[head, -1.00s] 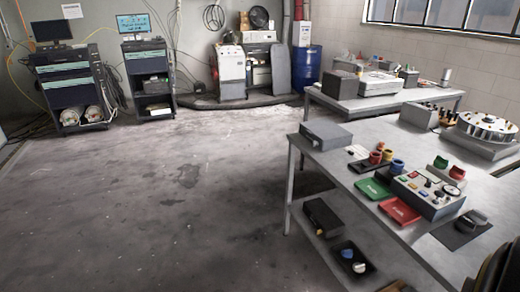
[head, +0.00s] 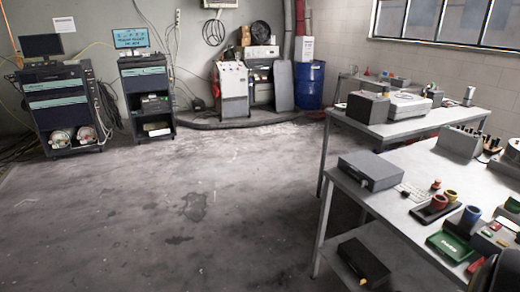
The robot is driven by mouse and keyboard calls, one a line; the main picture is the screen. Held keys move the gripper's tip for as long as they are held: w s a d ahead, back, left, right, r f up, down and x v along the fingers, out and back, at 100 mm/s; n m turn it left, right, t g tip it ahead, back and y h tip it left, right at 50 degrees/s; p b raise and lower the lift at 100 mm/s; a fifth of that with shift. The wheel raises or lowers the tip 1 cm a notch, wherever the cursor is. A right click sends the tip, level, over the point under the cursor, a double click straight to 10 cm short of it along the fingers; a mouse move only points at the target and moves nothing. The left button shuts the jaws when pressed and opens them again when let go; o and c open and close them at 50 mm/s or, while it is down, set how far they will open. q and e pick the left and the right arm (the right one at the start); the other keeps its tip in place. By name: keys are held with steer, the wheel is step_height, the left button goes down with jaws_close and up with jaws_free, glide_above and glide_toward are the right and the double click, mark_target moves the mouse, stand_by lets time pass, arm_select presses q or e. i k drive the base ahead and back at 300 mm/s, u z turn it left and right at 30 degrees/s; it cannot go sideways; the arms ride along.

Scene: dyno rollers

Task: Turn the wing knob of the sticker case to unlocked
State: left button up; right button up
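No wing knob can be made out, and I cannot tell which box is the sticker case. A white case (head: 404,105) lies on the back table (head: 420,125). Neither of my grippers is in view.
The floor (head: 190,210) left of the tables is open. A green tray (head: 447,246) and coloured cups (head: 437,203) stand on the front table. Equipment carts (head: 65,105) and a blue drum (head: 309,84) line the back wall. A dark shape cuts the lower right corner.

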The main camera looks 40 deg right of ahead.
mark_target(365, 183)
steer(key=z, duration=0.25)
steer(key=i, duration=1.95)
steer(key=z, duration=1.3)
steer(key=i, duration=1.1)
steer(key=z, duration=1.25)
